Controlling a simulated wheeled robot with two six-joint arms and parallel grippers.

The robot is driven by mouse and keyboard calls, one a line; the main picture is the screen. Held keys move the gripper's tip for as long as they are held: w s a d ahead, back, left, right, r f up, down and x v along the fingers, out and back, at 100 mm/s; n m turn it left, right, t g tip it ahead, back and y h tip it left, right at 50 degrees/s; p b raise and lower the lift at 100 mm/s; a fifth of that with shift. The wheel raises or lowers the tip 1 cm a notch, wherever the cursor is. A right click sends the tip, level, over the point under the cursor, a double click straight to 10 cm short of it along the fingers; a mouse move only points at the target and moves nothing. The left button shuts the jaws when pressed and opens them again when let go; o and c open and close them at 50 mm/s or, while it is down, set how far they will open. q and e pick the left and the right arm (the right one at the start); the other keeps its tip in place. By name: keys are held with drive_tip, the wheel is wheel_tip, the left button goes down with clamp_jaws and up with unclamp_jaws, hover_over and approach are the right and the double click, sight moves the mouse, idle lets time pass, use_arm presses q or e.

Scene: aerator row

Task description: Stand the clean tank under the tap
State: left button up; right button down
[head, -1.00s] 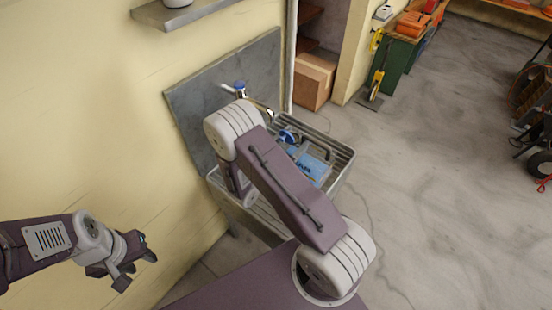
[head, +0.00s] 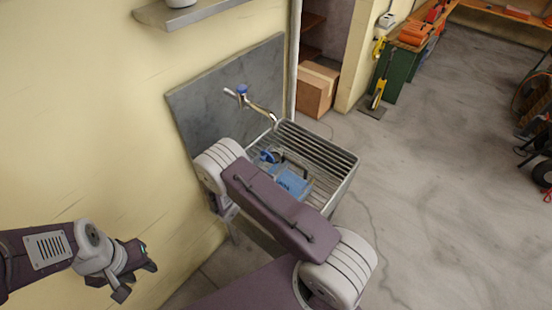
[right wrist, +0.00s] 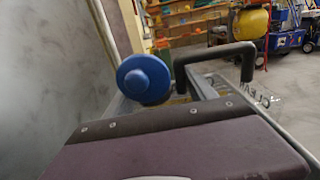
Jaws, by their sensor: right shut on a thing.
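The clean tank (head: 292,183) is a bluish see-through container with a black handle and a blue cap, at the sink's rack, partly hidden by my right arm. In the right wrist view its handle (right wrist: 215,58), a blue round cap (right wrist: 143,79) and dark lettering (right wrist: 262,95) show. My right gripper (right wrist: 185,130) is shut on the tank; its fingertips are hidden. The tap (head: 262,111) has a blue knob and a metal spout reaching over the rack's back end, beyond the tank in the picture. My left gripper (head: 137,280) is open and empty, left of the sink.
The ribbed metal sink (head: 345,172) stands against a grey wall panel (head: 215,90). A shelf (head: 190,12) is above left. A cardboard box (head: 316,90) and green bench (head: 402,75) stand behind.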

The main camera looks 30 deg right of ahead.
drive_tip(key=shift+r, duration=0.1)
drive_tip(key=shift+f, duration=0.2)
drive_tip(key=shift+c, duration=1.5)
unclamp_jaws()
drive_tip(key=shift+r, duration=0.1)
drive_tip(key=shift+s+a+r, duration=0.1)
drive_tip(key=shift+a+r, duration=0.05)
drive_tip(key=v, duration=1.1)
drive_tip(key=shift+s+a, duration=0.2)
drive_tip(key=shift+a, duration=0.15)
